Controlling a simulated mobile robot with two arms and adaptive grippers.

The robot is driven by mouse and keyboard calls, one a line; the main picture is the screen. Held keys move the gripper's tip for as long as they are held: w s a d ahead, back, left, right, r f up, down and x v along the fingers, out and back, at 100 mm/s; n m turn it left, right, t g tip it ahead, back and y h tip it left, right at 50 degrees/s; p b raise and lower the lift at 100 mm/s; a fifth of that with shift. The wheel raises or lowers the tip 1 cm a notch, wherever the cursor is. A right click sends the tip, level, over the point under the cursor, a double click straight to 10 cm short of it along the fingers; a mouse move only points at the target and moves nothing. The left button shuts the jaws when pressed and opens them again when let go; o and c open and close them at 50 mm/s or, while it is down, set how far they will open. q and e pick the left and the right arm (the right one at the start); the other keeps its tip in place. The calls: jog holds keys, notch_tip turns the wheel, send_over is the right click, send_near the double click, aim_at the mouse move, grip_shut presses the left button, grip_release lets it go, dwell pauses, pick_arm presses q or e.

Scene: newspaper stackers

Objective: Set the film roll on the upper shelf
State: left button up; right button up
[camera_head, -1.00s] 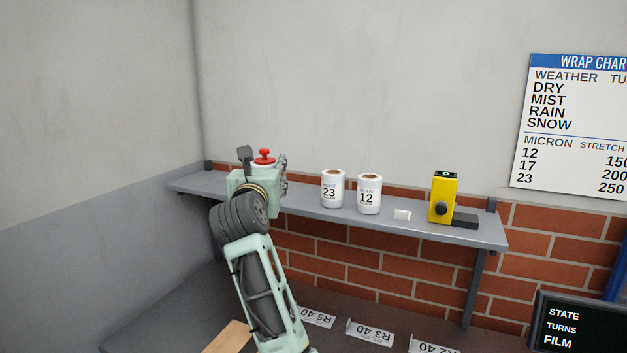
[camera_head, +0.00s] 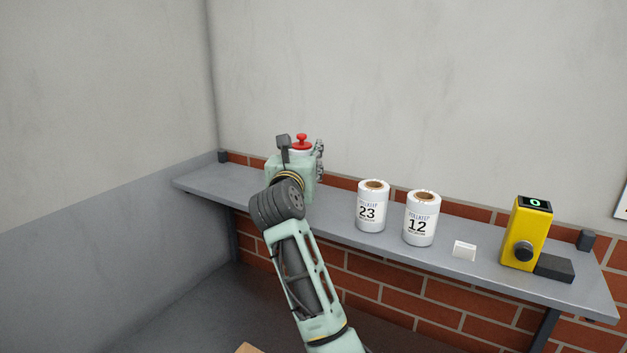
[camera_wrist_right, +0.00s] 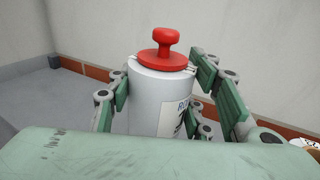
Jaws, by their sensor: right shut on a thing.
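The film roll (camera_wrist_right: 155,100) is a white cylinder with a red knobbed cap and a partly hidden label. It stands upright between the fingers of my right gripper (camera_wrist_right: 168,90), which is shut on it. In the head view my right gripper (camera_head: 312,162) is at the left part of the upper shelf (camera_head: 215,188), and the roll's red cap (camera_head: 302,142) shows above it. The gripper body hides the roll's lower end, so I cannot tell whether it touches the shelf. My left gripper is not in view.
Shelf space is free between my gripper and roll 23.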

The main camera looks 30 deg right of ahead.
notch_tip(320, 180, down, 4)
jog(key=shift+d+f+p, duration=0.1)
jog(key=shift+p, duration=0.45)
jog(key=shift+f, duration=0.5)
jog(key=shift+f, duration=0.1)
jog(key=o, duration=0.9)
jog(key=shift+f, duration=0.15)
jog(key=shift+c, duration=0.2)
jog(key=o, duration=0.5)
jog(key=shift+c, duration=0.2)
